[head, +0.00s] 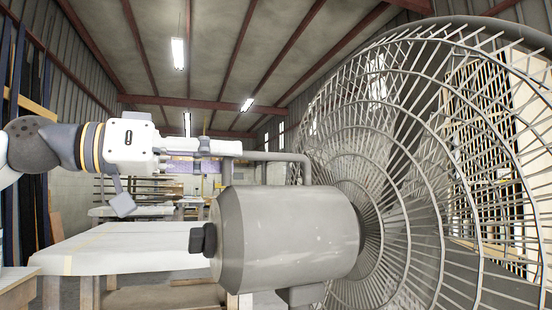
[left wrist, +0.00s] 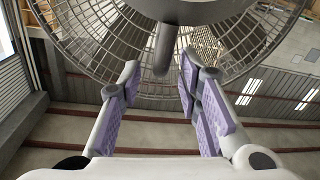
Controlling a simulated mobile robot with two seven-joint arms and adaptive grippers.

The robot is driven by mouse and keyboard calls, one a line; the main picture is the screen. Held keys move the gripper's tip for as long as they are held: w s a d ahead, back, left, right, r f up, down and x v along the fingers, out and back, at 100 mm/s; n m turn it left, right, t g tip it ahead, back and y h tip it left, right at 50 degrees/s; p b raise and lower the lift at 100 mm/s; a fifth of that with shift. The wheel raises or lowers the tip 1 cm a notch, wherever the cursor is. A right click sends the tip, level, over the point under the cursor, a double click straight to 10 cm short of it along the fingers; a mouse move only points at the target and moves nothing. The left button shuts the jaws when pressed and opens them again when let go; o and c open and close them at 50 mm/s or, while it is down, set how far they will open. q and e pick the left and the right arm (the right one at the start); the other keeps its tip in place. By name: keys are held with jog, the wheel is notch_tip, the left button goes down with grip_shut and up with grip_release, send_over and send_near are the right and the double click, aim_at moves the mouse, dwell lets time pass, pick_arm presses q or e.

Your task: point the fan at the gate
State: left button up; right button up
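The fan (head: 385,170) fills the right of the head view, its round wire cage facing away and its grey motor housing (head: 285,235) towards me. In the left wrist view the left gripper (left wrist: 160,70) is open, with purple-padded fingers apart on either side of a grey bar (left wrist: 165,48) before the cage (left wrist: 95,40). Contact is not visible. I cannot clearly identify a gate. My right gripper is not in view.
A white-topped table (head: 130,248) stands at the lower left, with more tables behind it. A lattice panel (head: 490,115) shows through the cage at the right. A dark knob (head: 203,240) sticks out from the motor housing's left end.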

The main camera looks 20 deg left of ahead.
aim_at(300, 158)
pick_arm(q)
jog(key=x, duration=0.8)
grip_shut()
